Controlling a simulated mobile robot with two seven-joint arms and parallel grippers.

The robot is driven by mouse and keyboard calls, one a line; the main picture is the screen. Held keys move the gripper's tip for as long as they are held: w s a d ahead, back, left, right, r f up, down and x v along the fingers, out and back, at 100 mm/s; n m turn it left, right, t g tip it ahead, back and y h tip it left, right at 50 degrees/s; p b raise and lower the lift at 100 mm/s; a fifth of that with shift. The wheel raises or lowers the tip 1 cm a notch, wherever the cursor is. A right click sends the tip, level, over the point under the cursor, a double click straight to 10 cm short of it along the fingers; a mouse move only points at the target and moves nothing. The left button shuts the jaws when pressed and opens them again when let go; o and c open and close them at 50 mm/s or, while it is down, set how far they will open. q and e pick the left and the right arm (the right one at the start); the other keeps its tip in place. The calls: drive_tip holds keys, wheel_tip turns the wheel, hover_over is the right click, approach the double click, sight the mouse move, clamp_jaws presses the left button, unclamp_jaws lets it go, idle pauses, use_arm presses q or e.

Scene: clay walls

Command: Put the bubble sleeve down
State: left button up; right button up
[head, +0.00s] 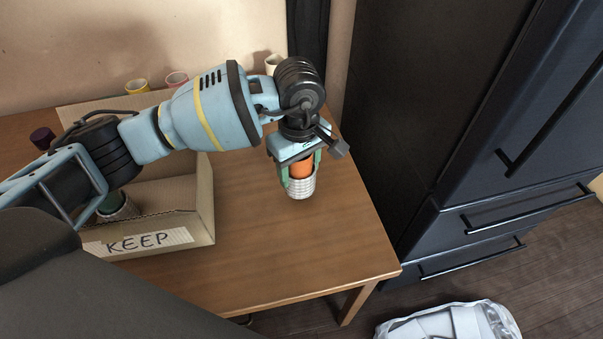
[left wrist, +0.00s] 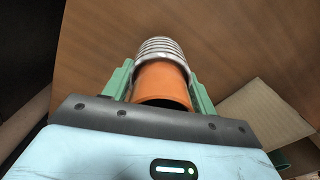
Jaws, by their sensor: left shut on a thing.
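The bubble sleeve (head: 301,188) is a pale, bumpy wrap around the lower part of an orange cup (head: 302,167). My left gripper (head: 301,175) is shut on the wrapped cup, with a green finger on each side, and points down over the right part of the wooden table (head: 262,262). In the left wrist view the orange cup (left wrist: 161,84) sits between the fingers, and the ribbed sleeve (left wrist: 159,48) shows beyond it. I cannot tell whether the sleeve's bottom touches the table. My right gripper is not in view.
A cardboard box (head: 205,212) marked KEEP stands at left, with a wrapped item (head: 116,208) inside. Yellow (head: 137,86), pink (head: 177,79) and cream (head: 272,62) cups stand at the back. A dark cabinet (head: 470,120) is at right. The table's front right is clear.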

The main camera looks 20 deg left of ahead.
use_arm(q)
drive_tip(key=shift+w, duration=0.25)
drive_tip(key=shift+w, duration=0.2)
drive_tip(key=shift+d+f, duration=0.1)
drive_tip(key=shift+f, duration=0.25)
drive_tip(key=shift+w+f, duration=0.1)
drive_tip(key=shift+f, duration=1.3)
drive_tip(key=shift+f, duration=0.2)
drive_tip(key=o, duration=0.9)
drive_tip(key=shift+o, duration=0.2)
drive_tip(key=shift+r, duration=0.1)
